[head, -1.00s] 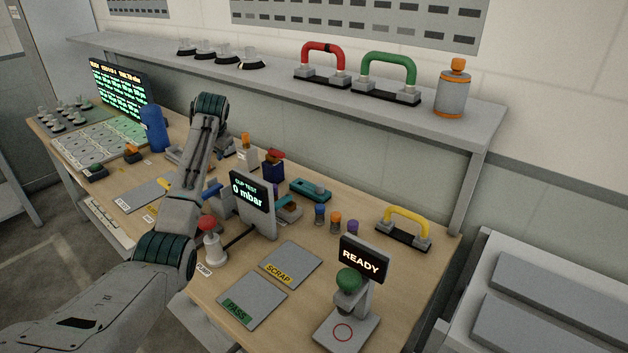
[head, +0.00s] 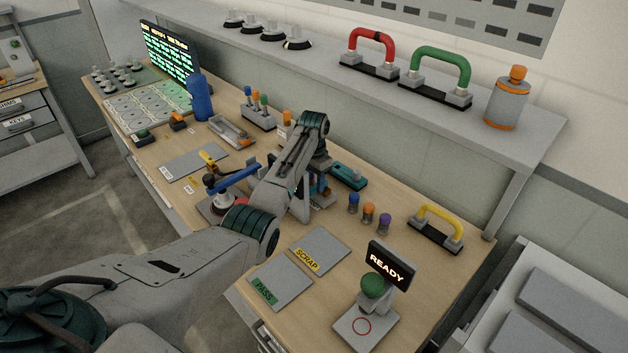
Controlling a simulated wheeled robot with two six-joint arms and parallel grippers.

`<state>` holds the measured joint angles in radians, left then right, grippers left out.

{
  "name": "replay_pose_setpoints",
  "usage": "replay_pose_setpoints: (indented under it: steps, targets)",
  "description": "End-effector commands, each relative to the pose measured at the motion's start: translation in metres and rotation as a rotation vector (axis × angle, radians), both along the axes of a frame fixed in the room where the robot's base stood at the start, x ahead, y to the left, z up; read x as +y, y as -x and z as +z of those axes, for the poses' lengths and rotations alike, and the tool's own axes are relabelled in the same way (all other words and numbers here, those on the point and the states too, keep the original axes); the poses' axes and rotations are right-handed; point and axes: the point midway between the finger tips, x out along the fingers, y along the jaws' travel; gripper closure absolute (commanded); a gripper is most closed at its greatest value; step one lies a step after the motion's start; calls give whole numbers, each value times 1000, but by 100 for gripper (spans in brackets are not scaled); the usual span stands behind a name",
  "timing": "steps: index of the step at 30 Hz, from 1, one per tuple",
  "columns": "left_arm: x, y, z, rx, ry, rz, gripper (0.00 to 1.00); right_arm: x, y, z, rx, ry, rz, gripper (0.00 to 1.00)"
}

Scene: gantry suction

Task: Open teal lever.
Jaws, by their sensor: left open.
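A long teal piece (head: 348,176), which looks like the teal lever, lies low on a dark base on the bench, right of my left arm. Its near-left end is close to my arm in the picture. My left gripper (head: 320,183) points down beyond the bent arm, left of the teal piece and apart from it. Its jaws are open and mostly hidden by my forearm and clutter. I cannot tell its exact height. A blue lever (head: 232,180) and a yellow lever (head: 208,159) stand left of my arm. My right gripper is not in view.
Several coloured pegs (head: 369,212) and a yellow handle (head: 438,225) stand right of the teal piece. The READY stand (head: 387,262) is at the front right. A shelf (head: 545,130) with handles overhangs the back. PASS and SCRAP plates lie clear in front.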

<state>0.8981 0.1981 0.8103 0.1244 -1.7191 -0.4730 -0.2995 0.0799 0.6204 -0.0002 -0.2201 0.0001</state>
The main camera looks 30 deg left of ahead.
Motion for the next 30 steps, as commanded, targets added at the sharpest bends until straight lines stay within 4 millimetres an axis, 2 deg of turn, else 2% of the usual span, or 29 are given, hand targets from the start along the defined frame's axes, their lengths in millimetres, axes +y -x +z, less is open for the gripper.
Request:
replay_pose_setpoints:
  steps: [6, 14, 18, 21, 30]
  targets:
    - [0, 0, -14, -1, -1, 0, 56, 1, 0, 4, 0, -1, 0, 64]
    - [0, 0, -16, -2, 0, 0, 56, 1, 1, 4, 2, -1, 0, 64]
    - [0, 0, -16, -2, 0, 0, 84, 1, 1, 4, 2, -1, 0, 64]
    - [0, 0, -15, -3, -1, 0, 100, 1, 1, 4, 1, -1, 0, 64]
    - [-2, -3, -16, -2, 0, 9, 100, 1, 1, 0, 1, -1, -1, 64]
